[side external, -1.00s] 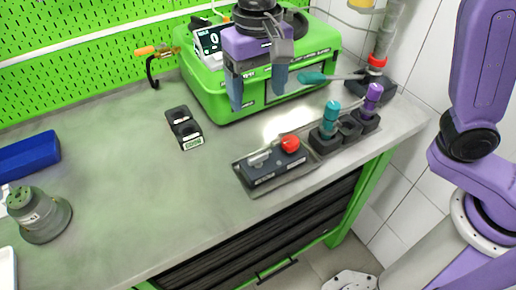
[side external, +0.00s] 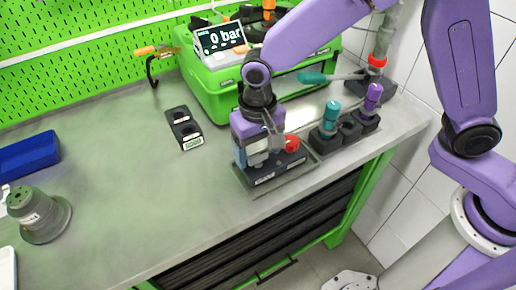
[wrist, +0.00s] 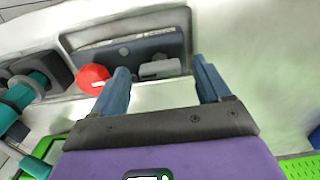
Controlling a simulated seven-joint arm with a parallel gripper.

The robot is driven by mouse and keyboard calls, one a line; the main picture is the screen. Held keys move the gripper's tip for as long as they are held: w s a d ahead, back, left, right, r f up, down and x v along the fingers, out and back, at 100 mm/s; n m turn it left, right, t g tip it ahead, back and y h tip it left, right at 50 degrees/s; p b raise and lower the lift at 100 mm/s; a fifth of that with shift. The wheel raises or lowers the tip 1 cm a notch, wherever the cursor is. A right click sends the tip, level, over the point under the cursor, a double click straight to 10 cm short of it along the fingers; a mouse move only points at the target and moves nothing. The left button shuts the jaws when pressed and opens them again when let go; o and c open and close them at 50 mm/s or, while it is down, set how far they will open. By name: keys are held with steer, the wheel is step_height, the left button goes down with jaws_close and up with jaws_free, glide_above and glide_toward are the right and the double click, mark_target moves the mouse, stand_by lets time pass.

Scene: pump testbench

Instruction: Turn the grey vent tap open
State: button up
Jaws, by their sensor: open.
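The grey vent tap (wrist: 158,67) is a small lever on a dark block (wrist: 118,50), beside a red knob (wrist: 93,78). In the wrist view the tap shows between the two blue fingers of my gripper (wrist: 160,75), beyond their tips. My gripper is open, with nothing seen held. In the side view my gripper (side external: 257,155) hangs over the left part of the block (side external: 280,172) and mostly hides the tap. The red knob (side external: 292,143) stays visible just right of it. I cannot tell whether the fingers touch the tap.
A dark holder with a teal-handled tool (side external: 329,120) and a purple-handled tool (side external: 372,97) stands close on the right. The green pump unit (side external: 215,88) with a "0 bar" display (side external: 220,38) is behind.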

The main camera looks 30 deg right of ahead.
steer(key=shift+f, duration=0.2)
steer(key=c, duration=1.1)
steer(key=shift+o, duration=0.2)
